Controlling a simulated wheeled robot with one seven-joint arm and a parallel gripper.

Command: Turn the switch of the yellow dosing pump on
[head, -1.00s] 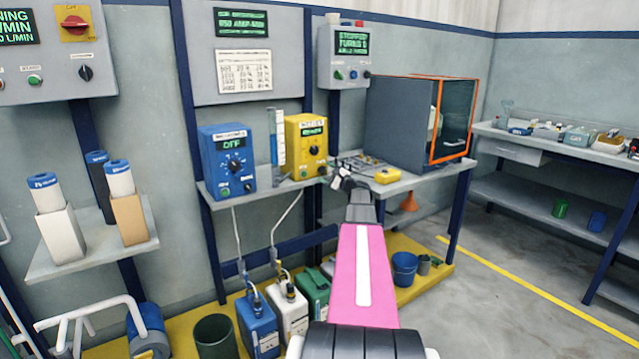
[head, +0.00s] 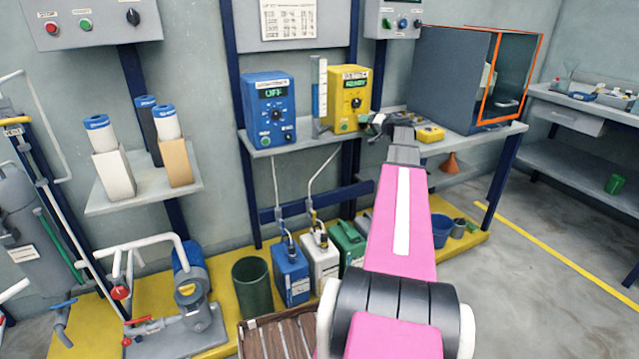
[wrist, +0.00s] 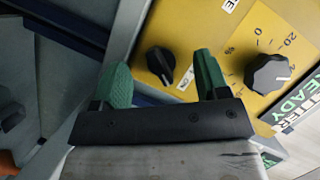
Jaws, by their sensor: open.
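The yellow dosing pump (head: 364,93) stands on the wall shelf, right of a blue pump, with a green display lit. My gripper (head: 376,124) is at its lower right front corner in the head view and hides part of it. In the wrist view the pump's yellow front panel (wrist: 222,28) fills the upper right. A small black switch knob (wrist: 160,60) with a pale mark shows between my two green fingertips (wrist: 162,76). They are open and empty; I cannot tell whether they touch it. A larger black dial (wrist: 266,72) with a number scale sits right of it.
The blue pump (head: 269,107) reads OFF. A clear measuring cylinder (head: 320,90) stands between the pumps. A small yellow device (head: 430,133) lies on the bench right of my gripper, before a grey cabinet with orange edges (head: 450,75). Jugs (head: 292,275) stand below.

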